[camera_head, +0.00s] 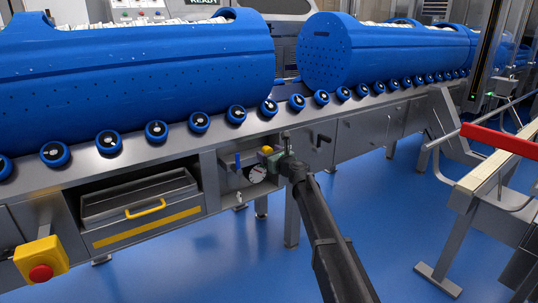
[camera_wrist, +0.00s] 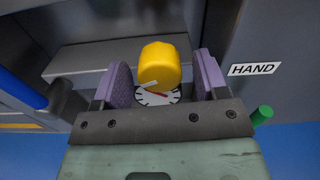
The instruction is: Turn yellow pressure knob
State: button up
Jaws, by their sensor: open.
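The yellow pressure knob (camera_wrist: 164,65) shows in the wrist view between the two purple fingers of my gripper (camera_wrist: 165,80). The fingers stand apart, one to each side of the knob, with gaps visible. A white mark shows on the knob's near edge. Behind it is a round white gauge (camera_wrist: 158,96) with a red needle. In the head view the knob (camera_head: 267,150) sits above the gauge (camera_head: 258,174) in an open bay under the conveyor. My gripper (camera_head: 277,155) is at that bay, at the end of my dark arm; its fingers are hard to make out there.
A blue handle (camera_head: 237,161) is just left of the gauge. A drawer (camera_head: 140,205) with a yellow handle is farther left, and a red stop button (camera_head: 41,273) on a yellow box is at lower left. A "HAND" label (camera_wrist: 254,69) marks the panel at right.

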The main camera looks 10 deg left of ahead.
jog(key=c, duration=0.9)
jog(key=shift+c, duration=0.2)
jog(key=shift+n, duration=0.3)
jog(key=n, duration=0.5)
jog(key=shift+w, duration=0.1)
jog(key=n, duration=0.5)
jog(key=shift+r+n, duration=0.1)
jog(key=shift+n, duration=0.3)
jog(key=n, duration=1)
jog(key=shift+r, duration=0.1)
jog(key=shift+n, duration=0.3)
